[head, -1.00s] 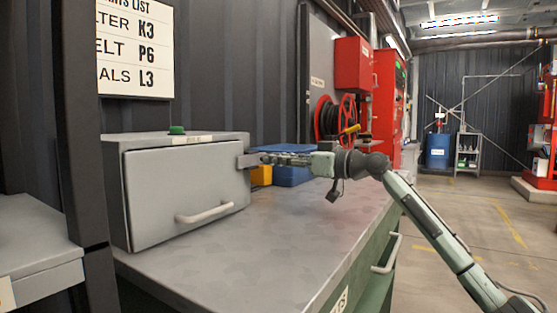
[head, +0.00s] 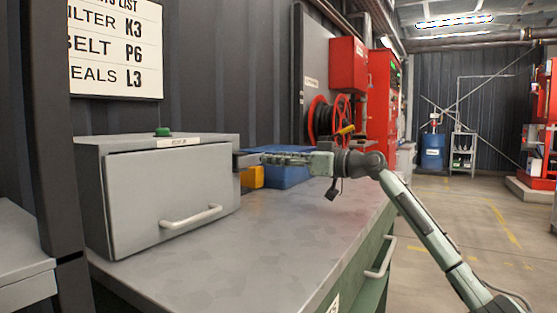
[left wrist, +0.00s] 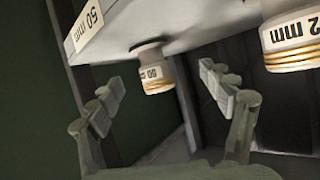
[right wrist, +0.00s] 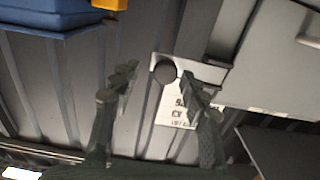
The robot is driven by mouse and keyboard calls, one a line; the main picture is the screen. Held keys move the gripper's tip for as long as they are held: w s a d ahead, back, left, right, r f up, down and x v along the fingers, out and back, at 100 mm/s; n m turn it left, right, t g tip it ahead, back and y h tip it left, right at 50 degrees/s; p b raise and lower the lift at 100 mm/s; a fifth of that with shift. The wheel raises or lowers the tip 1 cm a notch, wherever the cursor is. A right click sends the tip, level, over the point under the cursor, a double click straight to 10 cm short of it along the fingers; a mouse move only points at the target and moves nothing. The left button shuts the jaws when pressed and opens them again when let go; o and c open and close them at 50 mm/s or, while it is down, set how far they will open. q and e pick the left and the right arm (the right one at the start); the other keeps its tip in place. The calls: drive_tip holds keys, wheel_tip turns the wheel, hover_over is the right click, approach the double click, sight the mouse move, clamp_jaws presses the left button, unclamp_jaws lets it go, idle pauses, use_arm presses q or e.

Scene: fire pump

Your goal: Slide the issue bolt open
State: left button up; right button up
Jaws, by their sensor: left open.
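A grey metal box (head: 170,195) with a white handle stands on the workbench in the head view. A small grey bolt plate (head: 246,160) sticks out from its right side. My right gripper (head: 264,159) is at this plate, its arm reaching in from the right. In the right wrist view, a dark round knob (right wrist: 165,71) shows on a pale plate, between and just beyond the spread fingertips of my right gripper (right wrist: 158,78). I cannot tell whether they touch it. My left gripper (left wrist: 165,95) is open and empty in the left wrist view and outside the head view.
A blue bin (head: 285,172) and a yellow bin (head: 253,177) stand behind the right gripper. The grey bench top (head: 250,245) is clear in front. White-and-brass fittings (left wrist: 152,72) hang near the left gripper. A dark post (head: 60,150) stands left of the box.

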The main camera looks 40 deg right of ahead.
drive_tip(key=v, duration=1.2)
drive_tip(key=shift+f, duration=0.1)
idle(0.4)
